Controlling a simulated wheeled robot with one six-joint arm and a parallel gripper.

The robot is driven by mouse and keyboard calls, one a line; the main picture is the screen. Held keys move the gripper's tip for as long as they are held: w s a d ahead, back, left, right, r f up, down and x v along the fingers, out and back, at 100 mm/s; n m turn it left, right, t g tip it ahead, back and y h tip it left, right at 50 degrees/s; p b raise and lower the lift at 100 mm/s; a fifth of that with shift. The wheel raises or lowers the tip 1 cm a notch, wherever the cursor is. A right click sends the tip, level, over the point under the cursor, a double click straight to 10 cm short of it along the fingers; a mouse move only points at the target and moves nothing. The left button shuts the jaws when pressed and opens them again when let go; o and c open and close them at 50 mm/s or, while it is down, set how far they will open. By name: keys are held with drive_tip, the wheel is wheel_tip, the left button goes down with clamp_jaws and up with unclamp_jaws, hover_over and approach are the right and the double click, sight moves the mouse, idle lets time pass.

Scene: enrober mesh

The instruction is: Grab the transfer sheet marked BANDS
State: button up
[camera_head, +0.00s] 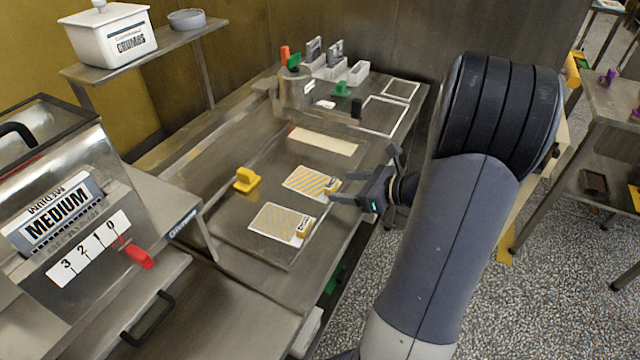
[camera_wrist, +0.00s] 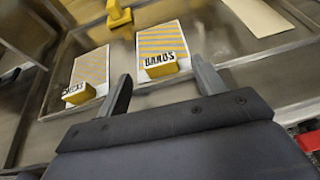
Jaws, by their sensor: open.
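My gripper (camera_head: 364,176) is open and empty, just right of the BANDS sheet. In the wrist view its fingers point toward the BANDS block, which appears between the tips.
A yellow handled piece (camera_head: 246,180) stands left of the sheets. A cream strip (camera_head: 323,141) lies behind them. A metal pot (camera_head: 294,92), white bins and empty frames (camera_head: 383,116) are farther back. A machine marked MEDIUM (camera_head: 60,205) stands at left.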

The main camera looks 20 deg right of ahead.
drive_tip(key=shift+x, duration=1.45)
drive_tip(key=shift+c, duration=0.2)
drive_tip(key=c, duration=1)
